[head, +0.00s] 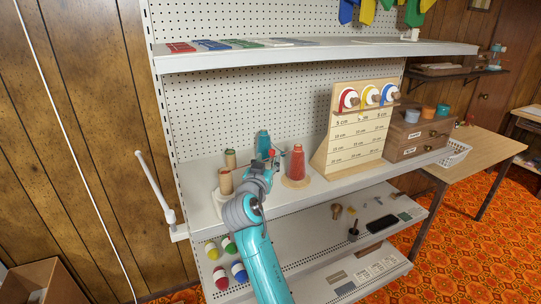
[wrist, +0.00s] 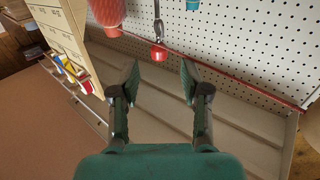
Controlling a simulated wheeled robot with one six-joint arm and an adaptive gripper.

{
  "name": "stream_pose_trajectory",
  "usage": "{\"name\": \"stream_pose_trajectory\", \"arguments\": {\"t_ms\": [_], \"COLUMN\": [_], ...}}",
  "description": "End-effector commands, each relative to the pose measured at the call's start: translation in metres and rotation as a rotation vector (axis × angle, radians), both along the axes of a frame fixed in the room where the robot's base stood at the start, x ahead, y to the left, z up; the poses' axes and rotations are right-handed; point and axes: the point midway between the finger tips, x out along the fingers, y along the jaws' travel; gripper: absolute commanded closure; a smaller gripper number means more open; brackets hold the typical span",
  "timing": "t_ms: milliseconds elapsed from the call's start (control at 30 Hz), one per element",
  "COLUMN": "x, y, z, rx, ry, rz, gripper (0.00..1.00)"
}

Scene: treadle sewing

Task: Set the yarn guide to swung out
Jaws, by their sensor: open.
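A thin grey arm with a red end (wrist: 158,52), which looks like the yarn guide, shows in the wrist view between the red cone (wrist: 107,12) and the teal cone (wrist: 190,5). In the head view its red end (head: 273,152) is small and close to my gripper (head: 268,162). My gripper (wrist: 160,76) is open and empty in the wrist view. The red end lies just beyond the gap between the fingertips, and I see no contact. The guide's pivot is hidden, and its exact angle is hard to tell.
The red cone (head: 296,164) stands right of my gripper, the teal cone (head: 263,143) behind it, brown-topped spools (head: 225,182) left. A wooden measuring stand (head: 345,143) is farther right. A shelf (head: 310,53) lies overhead. A white rod (head: 155,187) rises at the left edge.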

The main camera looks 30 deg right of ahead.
Motion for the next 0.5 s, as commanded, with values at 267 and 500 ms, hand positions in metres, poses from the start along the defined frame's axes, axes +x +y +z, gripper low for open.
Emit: {"name": "stream_pose_trajectory", "arguments": {"t_ms": [267,500], "x": [-0.033,-0.042], "y": [0.034,0.044], "z": [0.000,-0.001], "rx": [0.000,0.000], "ry": [0.000,0.001], "rz": [0.001,0.000], "gripper": [0.54,0.54]}}
